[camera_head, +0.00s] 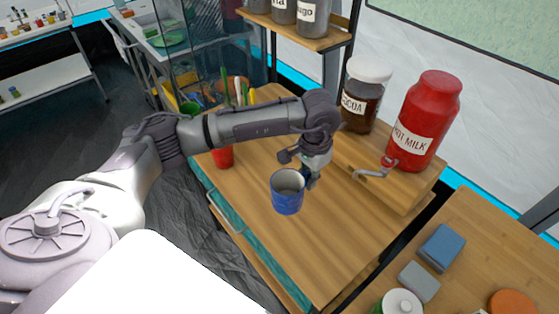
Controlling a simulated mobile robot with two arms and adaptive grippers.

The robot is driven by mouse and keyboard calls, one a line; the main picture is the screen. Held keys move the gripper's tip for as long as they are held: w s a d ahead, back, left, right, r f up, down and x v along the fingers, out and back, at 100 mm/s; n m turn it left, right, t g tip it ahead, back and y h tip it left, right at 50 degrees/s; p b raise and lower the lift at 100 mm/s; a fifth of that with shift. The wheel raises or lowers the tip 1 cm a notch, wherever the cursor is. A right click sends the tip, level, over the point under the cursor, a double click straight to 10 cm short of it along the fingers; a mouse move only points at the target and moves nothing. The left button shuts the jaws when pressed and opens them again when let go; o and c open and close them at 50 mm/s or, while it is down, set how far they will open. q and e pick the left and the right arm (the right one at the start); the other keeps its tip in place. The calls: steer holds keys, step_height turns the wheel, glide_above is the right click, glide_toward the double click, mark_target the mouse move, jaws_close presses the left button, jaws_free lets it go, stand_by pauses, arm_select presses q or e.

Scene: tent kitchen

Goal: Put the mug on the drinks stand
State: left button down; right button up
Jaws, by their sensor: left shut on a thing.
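The blue mug (287,199) is upright over the wooden table, in the middle of the view. My left gripper (308,178) reaches down from above and is shut on the mug at its right side; the exact grip is partly hidden. I cannot tell whether the mug's base touches the table. The drinks stand (379,186) is a low wooden platform to the right of the mug. It bears a cocoa jar (364,95) and a red hot milk dispenser (424,122) with a metal tap. My right gripper is not in view.
A shelf with jars (312,18) rises behind. At lower right, another wooden surface holds a blue box (442,247), a grey box (419,282) and a lidded canister (398,303). The table front (318,262) is clear.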

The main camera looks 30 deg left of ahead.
arm_select(q)
steer(key=p, duration=0.2)
glide_above(304, 208)
step_height(304, 208, down, 5)
steer(key=shift+s+f, duration=0.1)
steer(key=shift+s, duration=0.05)
steer(key=shift+d+f, duration=0.1)
steer(key=shift+f, duration=0.5)
step_height(304, 208, down, 3)
steer(key=shift+f+p, duration=0.1)
steer(key=shift+p, duration=0.2)
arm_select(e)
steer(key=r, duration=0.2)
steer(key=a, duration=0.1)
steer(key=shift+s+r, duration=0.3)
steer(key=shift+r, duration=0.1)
arm_select(q)
steer(key=shift+f+b, duration=0.15)
steer(key=shift+b, duration=0.15)
steer(key=c, duration=1.2)
jaws_free()
steer(key=shift+c, duration=0.2)
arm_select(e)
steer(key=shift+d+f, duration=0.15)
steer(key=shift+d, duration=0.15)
